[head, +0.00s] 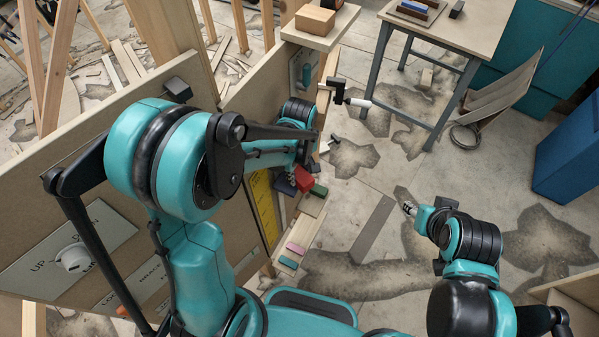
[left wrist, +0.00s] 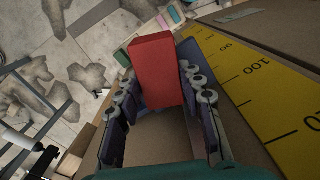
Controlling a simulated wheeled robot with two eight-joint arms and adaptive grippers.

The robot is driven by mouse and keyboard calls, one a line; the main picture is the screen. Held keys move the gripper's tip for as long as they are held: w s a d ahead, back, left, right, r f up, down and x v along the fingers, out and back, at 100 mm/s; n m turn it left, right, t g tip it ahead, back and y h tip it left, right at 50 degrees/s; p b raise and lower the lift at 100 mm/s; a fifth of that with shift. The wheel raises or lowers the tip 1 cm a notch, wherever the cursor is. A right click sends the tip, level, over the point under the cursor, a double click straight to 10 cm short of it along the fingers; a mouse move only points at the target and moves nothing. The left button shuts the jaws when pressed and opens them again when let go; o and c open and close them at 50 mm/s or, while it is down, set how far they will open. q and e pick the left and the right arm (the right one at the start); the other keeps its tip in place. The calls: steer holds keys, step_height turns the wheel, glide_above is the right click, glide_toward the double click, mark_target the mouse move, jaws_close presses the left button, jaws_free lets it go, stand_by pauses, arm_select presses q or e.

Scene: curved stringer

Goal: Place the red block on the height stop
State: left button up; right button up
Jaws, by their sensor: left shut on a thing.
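The red block (head: 303,178) is beside the yellow measuring scale (head: 264,205) on the upright panel. My left gripper (head: 292,182) is shut on it; in the left wrist view the red block (left wrist: 156,68) sits between the two dark fingers, with the yellow scale (left wrist: 262,90) to its right. A green block (head: 319,190) is just below the red block, at a wooden piece (head: 312,206). I cannot tell whether that wooden piece is the height stop, nor whether the red block touches anything there. My right arm's end (head: 409,208) is over the floor, away from the panel.
A wooden ledge with a pink block (head: 296,248) and a teal block (head: 288,262) is lower down. A black clamp (head: 335,85) sticks out beyond my left gripper. A table (head: 450,35) and a blue bin (head: 568,150) stand at right. The floor between is mostly clear.

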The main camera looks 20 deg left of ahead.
mark_target(299, 174)
arm_select(q)
steer(key=shift+f, duration=0.1)
steer(key=o, duration=1.2)
steer(key=shift+c, duration=0.2)
step_height(299, 174, up, 12)
steer(key=p, duration=0.2)
steer(key=shift+r, duration=0.2)
steer(key=shift+s+f, duration=0.1)
